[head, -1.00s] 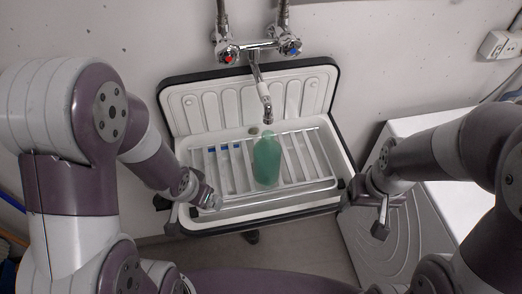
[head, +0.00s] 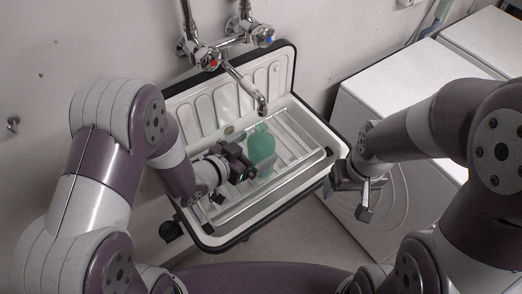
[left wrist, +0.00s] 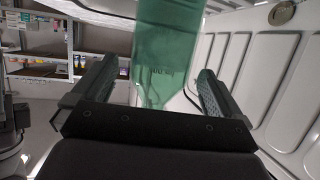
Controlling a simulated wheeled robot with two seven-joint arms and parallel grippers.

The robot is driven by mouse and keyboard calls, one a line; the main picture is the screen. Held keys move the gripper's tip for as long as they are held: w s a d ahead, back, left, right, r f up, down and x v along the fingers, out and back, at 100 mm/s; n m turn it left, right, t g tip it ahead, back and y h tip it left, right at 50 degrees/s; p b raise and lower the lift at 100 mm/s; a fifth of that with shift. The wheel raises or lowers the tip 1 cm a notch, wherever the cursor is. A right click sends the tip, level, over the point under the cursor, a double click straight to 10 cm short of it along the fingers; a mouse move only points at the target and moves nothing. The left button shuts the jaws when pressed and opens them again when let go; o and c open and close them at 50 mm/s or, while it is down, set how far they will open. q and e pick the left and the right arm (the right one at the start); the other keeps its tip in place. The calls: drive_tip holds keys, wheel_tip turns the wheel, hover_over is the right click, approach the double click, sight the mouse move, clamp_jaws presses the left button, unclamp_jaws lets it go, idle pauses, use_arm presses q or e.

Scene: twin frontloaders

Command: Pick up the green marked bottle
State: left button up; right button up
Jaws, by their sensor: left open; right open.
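The green bottle (head: 261,148) stands on the slatted rack in the sink, below the tap. It also shows in the left wrist view (left wrist: 168,45), ahead of and partly between my left fingers, with small dark marking on it. My left gripper (head: 246,168) is open, over the rack just left of the bottle, and hides part of the bottle's lower left side. The wrist view shows its two fingers (left wrist: 152,85) apart with nothing clamped between them. My right gripper (head: 368,200) is open and empty, to the right of the sink's front corner.
The white sink (head: 222,232) has a dark rim and a raised ribbed back. The tap (head: 262,103) reaches out over the sink near the bottle. A white frontloader (head: 385,90) stands to the right. Shelves with items (left wrist: 100,65) show in the left wrist view.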

sight(266, 134)
use_arm(q)
drive_tip(key=shift+w+d+f, duration=0.15)
drive_tip(key=shift+w+d, duration=0.05)
drive_tip(key=shift+w, duration=0.05)
drive_tip(key=p+x, duration=0.1)
drive_tip(key=x, duration=0.3)
drive_tip(key=shift+w+d+f, duration=0.15)
drive_tip(key=shift+w+f, duration=0.05)
drive_tip(key=shift+w, duration=0.15)
drive_tip(key=shift+s, duration=0.1)
drive_tip(key=shift+s, duration=0.1)
drive_tip(key=c, duration=0.4)
drive_tip(key=shift+r, duration=0.1)
drive_tip(key=c, duration=1.2)
drive_tip(key=shift+r, duration=1.6)
drive_tip(key=s+a+b, duration=0.1)
drive_tip(key=s+a, duration=0.5)
drive_tip(key=s+a+b, duration=0.1)
drive_tip(key=s+a, duration=0.5)
drive_tip(key=s, duration=0.1)
drive_tip(key=shift+a+r, duration=0.1)
drive_tip(key=shift+a, duration=0.1)
